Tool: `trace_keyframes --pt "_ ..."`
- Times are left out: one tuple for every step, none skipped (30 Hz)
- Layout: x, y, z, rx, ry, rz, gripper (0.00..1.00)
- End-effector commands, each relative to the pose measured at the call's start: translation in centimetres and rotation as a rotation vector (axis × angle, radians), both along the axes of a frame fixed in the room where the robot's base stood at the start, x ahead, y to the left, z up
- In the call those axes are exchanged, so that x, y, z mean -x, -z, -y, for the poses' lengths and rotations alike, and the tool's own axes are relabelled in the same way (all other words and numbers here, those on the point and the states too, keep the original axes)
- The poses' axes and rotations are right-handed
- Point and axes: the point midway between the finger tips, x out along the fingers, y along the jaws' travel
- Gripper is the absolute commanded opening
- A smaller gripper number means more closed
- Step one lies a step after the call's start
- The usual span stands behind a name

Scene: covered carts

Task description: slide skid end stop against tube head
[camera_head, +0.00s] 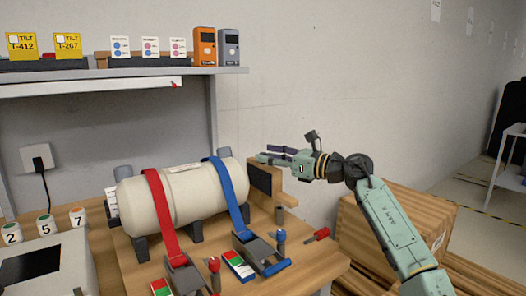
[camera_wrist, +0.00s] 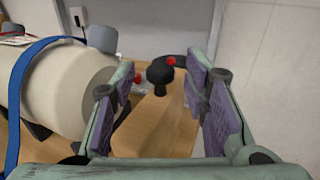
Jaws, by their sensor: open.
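A cream tube (camera_head: 190,196) lies on the wooden skid (camera_head: 308,268), under a red strap and a blue strap. The end stop (camera_head: 277,187), a wooden block with a dark face, stands at the tube's right head; I cannot tell whether they touch. My gripper (camera_head: 268,155) is just above the end stop, reaching in from the right. In the wrist view the fingers are open with purple pads, and a wooden piece (camera_wrist: 150,132) and a black knob (camera_wrist: 160,74) show between them. The tube head (camera_wrist: 92,88) is left of the fingers. Nothing is held.
Strap ratchets (camera_head: 255,250) and a red-handled tool (camera_head: 318,235) lie along the skid's front and right. A shelf (camera_head: 120,78) with cards and two devices hangs above. A grey unit (camera_head: 45,270) stands left.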

Motion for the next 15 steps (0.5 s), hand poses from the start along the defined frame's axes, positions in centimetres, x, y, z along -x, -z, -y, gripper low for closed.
trace_keyframes --pt "-0.4 -0.2 -0.7 0.000 -0.002 0.000 0.41" --pt "-0.5 -0.2 -0.9 0.000 -0.002 0.000 0.41" --pt "-0.8 -0.1 -1.2 0.000 -0.001 0.000 0.41" --pt "-0.9 -0.1 -1.4 -0.001 -0.001 -0.001 0.41" --pt "-1.0 -0.1 -1.6 -0.001 0.000 -0.001 0.41" --pt "-1.1 0.0 -1.7 -0.001 0.000 -0.001 0.41" --pt "-1.1 0.0 -1.8 -0.001 0.000 -0.001 0.41" --pt "-1.2 0.0 -1.9 -0.001 0.000 -0.001 0.41" --pt "-1.2 0.0 -1.9 -0.001 0.001 -0.001 0.41" --pt "-1.2 0.0 -1.9 -0.001 0.001 -0.001 0.41" --pt "-1.2 0.0 -1.9 -0.001 0.001 -0.001 0.41" --pt "-1.2 0.0 -1.9 -0.001 0.001 -0.001 0.41" --pt "-1.2 0.0 -1.9 -0.001 0.001 -0.001 0.41" --pt "-1.2 0.0 -1.9 -0.001 0.000 -0.001 0.41" --pt "-1.2 0.0 -1.9 -0.001 0.000 -0.001 0.41"
